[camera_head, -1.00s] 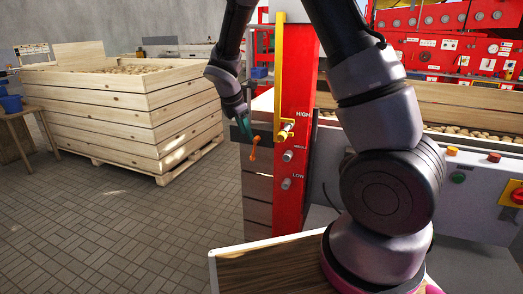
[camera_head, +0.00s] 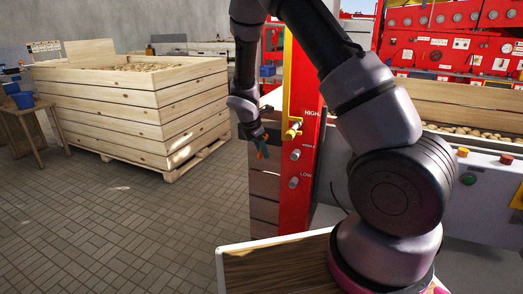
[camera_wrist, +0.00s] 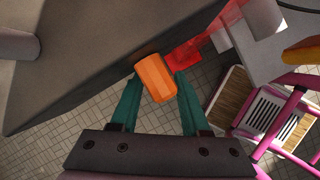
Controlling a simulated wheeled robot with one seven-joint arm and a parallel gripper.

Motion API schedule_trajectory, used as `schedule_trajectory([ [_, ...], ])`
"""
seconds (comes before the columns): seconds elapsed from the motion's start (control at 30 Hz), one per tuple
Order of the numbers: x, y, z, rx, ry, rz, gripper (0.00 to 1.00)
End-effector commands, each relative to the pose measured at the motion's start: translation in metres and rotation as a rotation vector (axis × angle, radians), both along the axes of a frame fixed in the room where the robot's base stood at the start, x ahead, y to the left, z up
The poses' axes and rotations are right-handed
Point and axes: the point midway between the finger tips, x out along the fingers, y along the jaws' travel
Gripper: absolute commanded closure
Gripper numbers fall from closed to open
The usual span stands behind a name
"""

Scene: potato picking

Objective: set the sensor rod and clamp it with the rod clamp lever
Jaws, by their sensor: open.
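The yellow sensor rod (camera_head: 287,75) stands upright along the red post (camera_head: 303,165), with its lower bracket at the peg marked HIGH. The orange rod clamp lever (camera_head: 265,153) sits low to the left of the post, partly hidden by my fingers. In the wrist view the orange lever (camera_wrist: 155,80) lies between the tips of my two teal fingers. My gripper (camera_head: 261,146) is open around the lever and points down. In the wrist view my gripper (camera_wrist: 158,77) has its fingers spread either side of the lever; I cannot tell whether either touches it.
Two lower pegs (camera_head: 294,183) show on the post. A dark beam (camera_wrist: 80,65) runs close beside the lever. A large wooden crate (camera_head: 130,105) of potatoes stands at left. The tiled floor (camera_head: 120,225) is clear between. A grey control panel (camera_head: 475,185) is at right.

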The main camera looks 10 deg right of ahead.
Motion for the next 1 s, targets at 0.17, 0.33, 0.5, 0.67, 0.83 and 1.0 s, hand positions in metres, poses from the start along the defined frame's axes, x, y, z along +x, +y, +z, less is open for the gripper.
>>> schedule_trajectory([
  [0.17,0.0000,0.0002,0.0003,0.000,0.000,0.000,1.00],
  [0.33,-0.0001,0.0003,0.0003,0.000,0.000,0.000,1.00],
  [0.5,-0.0001,0.0005,0.0003,0.000,0.000,0.001,1.00],
  [0.67,-0.0003,0.0006,0.0003,0.001,0.001,0.001,1.00],
  [0.83,-0.0003,0.0007,0.0002,0.001,0.001,0.001,1.00],
  [1.0,-0.0003,0.0008,0.0003,0.001,0.001,0.001,1.00],
])
